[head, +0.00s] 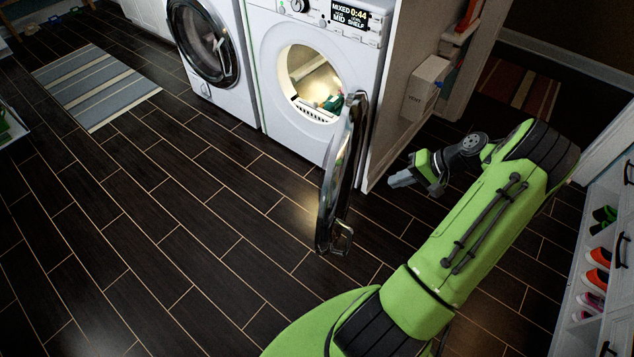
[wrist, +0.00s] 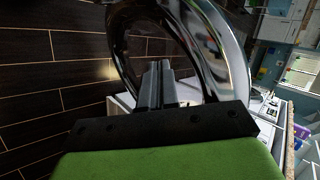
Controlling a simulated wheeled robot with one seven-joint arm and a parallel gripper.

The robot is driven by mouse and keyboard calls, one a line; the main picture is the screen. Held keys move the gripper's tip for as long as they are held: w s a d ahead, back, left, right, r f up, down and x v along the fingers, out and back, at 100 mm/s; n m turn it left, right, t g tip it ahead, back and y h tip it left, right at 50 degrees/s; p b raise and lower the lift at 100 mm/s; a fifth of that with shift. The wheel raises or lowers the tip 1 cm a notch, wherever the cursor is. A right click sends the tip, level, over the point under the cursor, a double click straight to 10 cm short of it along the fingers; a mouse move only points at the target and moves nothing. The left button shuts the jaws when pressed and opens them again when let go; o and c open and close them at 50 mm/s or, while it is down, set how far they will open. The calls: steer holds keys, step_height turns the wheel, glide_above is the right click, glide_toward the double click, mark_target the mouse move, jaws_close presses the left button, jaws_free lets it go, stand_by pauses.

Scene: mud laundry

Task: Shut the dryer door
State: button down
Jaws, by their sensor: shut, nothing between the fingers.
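The dryer (head: 315,75) is the white machine right of centre in the head view, with a lit drum opening and something green inside. Its round chrome-rimmed door (head: 338,180) stands wide open, seen nearly edge-on, hinged at the right of the opening. My gripper (head: 398,182) is shut and empty, to the right of the door, on the door's outer side, with its fingers pointing left. In the wrist view the door's shiny rim (wrist: 205,40) arches close in front of my shut fingertips (wrist: 157,72). I cannot tell whether they touch it.
A washer (head: 207,50) with a round dark door stands left of the dryer. A wall panel and a white box (head: 426,88) are right of the dryer. A shoe cabinet (head: 605,260) stands at the right edge. The dark floor left of the door is clear, with a striped rug (head: 95,85).

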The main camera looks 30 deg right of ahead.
steer(key=w+r+b+x, duration=0.1)
steer(key=b+x, duration=0.2)
steer(key=x, duration=1)
steer(key=shift+w+a+b, duration=0.3)
steer(key=shift+a+b, duration=0.1)
steer(key=shift+a, duration=0.05)
steer(key=shift+f+m+t, duration=0.1)
steer(key=shift+m+t, duration=0.2)
